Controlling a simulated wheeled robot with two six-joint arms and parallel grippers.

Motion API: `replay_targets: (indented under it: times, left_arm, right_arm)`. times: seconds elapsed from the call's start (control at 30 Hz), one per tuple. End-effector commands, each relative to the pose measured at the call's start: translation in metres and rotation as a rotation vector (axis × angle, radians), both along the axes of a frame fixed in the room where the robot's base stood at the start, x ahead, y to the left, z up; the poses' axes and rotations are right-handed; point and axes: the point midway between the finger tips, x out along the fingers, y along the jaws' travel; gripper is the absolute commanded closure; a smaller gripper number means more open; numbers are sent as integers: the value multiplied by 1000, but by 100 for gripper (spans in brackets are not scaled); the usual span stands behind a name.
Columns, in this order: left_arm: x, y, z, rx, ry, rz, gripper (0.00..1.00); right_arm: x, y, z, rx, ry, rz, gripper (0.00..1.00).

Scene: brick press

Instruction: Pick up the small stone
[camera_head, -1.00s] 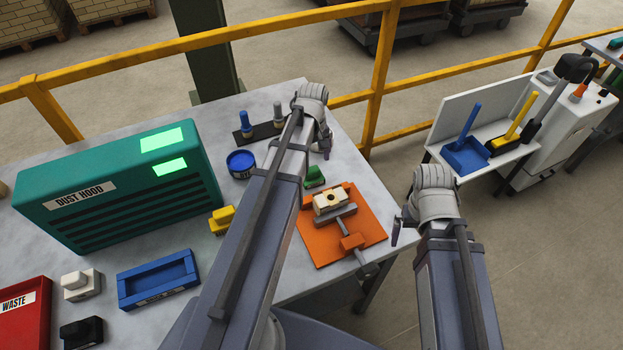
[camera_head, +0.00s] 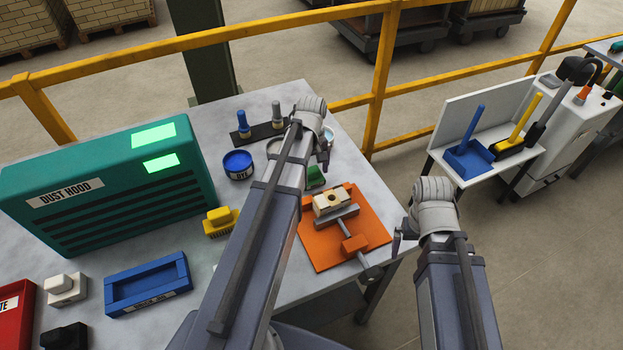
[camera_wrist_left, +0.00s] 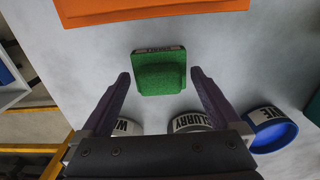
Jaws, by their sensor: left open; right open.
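In the left wrist view the green block (camera_wrist_left: 160,78) shows ahead, between the lines of the fingers. My left gripper (camera_head: 322,158) is open and empty, just behind the block and seemingly above it; contact does not show. My right gripper (camera_head: 399,240) is open and empty, beyond the table's right edge.
An orange board (camera_head: 318,252) with a clamp and a cream brick (camera_head: 330,201) lies in front of the block. A yellow railing (camera_head: 378,80) runs behind.

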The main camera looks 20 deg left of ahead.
Motion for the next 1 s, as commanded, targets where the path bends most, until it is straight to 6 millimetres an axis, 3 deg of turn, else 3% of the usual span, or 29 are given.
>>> replay_targets:
  times: [0.07,0.83,1.0]
  left_arm:
    - [0,0,0,0,0,0,9]
    - [0,0,0,0,0,0,96]
    - [0,0,1,0,0,0,98]
  right_arm:
    - [0,0,0,0,0,0,0]
    - [0,0,0,0,0,0,0]
    - [0,0,1,0,0,0,0]
